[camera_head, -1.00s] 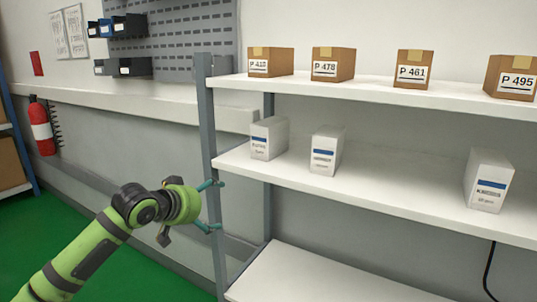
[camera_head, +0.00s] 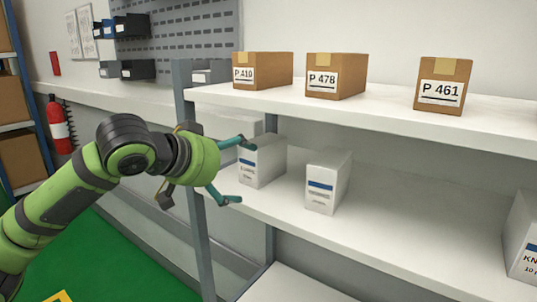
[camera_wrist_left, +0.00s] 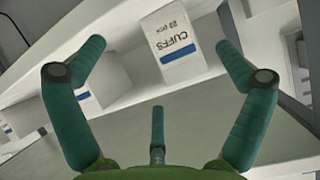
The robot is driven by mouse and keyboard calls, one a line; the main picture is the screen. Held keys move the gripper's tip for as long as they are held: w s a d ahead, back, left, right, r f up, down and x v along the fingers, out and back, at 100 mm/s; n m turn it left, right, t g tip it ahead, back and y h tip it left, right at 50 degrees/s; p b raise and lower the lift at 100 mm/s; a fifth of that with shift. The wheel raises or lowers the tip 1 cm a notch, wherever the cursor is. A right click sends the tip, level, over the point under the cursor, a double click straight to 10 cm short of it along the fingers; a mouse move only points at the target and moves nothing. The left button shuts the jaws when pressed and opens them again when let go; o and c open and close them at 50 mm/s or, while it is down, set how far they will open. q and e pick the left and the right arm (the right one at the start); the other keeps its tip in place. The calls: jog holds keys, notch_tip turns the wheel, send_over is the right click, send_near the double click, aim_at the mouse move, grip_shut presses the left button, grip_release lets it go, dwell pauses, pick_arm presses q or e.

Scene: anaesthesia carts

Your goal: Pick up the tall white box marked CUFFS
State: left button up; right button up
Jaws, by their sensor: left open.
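The tall white box marked CUFFS shows in the left wrist view (camera_wrist_left: 176,42), its label upside down above a blue stripe. It appears to be the leftmost box on the middle shelf in the head view (camera_head: 264,163), standing upright. In the wrist view the box sits beyond and between the spread fingers (camera_wrist_left: 160,62), nearer the right one. I see no grip on it. A finger covers a small part of the box in the head view. My right gripper is not in view.
A second white box (camera_head: 327,182) stands to the right on the same shelf (camera_head: 420,225), and a third (camera_head: 522,240) at the right edge. Brown cartons (camera_head: 336,76) stand on the shelf above. A grey shelf post (camera_head: 199,235) is beside my left gripper.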

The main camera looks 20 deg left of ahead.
aim_at(262, 155)
pick_arm(q)
jog(key=w, duration=0.1)
jog(key=w+d+p, duration=0.1)
jog(key=w, duration=0.1)
jog(key=shift+w+d+r, duration=0.15)
jog(key=shift+r, duration=0.05)
jog(key=shift+w+d, duration=0.2)
jog(key=shift+w, duration=0.4)
jog(key=w+p, duration=0.1)
jog(key=w+d, duration=0.1)
jog(key=w, duration=0.1)
jog(key=w+p, duration=0.1)
jog(key=shift+w+d+f+p, duration=0.2)
jog(key=shift+w+d+p, duration=0.1)
jog(key=shift+p, duration=0.05)
jog(key=shift+w+d+f, duration=0.15)
jog(key=shift+f, duration=0.05)
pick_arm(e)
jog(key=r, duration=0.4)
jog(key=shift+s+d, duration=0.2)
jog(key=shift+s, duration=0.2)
pick_arm(q)
jog(key=c, duration=1.3)
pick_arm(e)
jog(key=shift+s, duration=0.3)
